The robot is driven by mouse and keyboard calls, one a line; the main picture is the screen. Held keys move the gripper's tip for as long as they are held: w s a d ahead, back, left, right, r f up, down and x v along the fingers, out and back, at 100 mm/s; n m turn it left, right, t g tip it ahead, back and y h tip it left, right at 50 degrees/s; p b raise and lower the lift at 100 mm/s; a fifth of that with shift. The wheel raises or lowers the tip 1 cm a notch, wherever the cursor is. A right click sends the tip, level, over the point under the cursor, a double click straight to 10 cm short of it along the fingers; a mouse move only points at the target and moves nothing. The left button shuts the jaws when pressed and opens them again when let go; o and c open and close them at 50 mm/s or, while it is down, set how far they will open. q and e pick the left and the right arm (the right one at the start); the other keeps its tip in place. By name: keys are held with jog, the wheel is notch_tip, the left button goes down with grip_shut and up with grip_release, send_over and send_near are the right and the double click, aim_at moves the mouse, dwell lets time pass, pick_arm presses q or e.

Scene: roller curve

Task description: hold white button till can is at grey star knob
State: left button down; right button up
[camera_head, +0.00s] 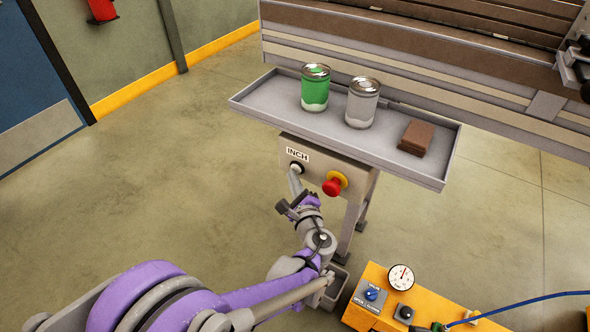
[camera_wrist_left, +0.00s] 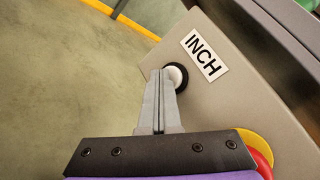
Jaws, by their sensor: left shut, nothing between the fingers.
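The white button (camera_head: 296,168) sits in a black ring under the INCH label on a grey control box (camera_head: 325,165). It also shows in the left wrist view (camera_wrist_left: 176,76). My left gripper (camera_head: 294,178) is shut and empty, its fingertips at the button, overlapping its left edge in the wrist view (camera_wrist_left: 161,74). I cannot tell whether the button is pressed in. A green can (camera_head: 315,88) and a grey can (camera_head: 362,103) stand upright on the grey tray (camera_head: 265,104). I cannot make out a grey star knob. My right gripper is not in view.
A red emergency button (camera_head: 332,187) on a yellow ring is right of the white button. A brown block stack (camera_head: 416,137) lies on the tray. Brown slats (camera_head: 400,30) run behind. A yellow box (camera_head: 376,275) with a gauge stands below right. Floor at left is clear.

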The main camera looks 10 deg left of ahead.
pick_arm(q)
jog(key=shift+s+a, duration=0.2)
jog(key=shift+s, duration=0.4)
jog(key=s, duration=0.1)
jog(key=s+a, duration=0.1)
jog(key=s, duration=0.2)
jog(key=shift+s+a, duration=0.35)
jog(key=shift+a, duration=0.05)
dwell(1.3)
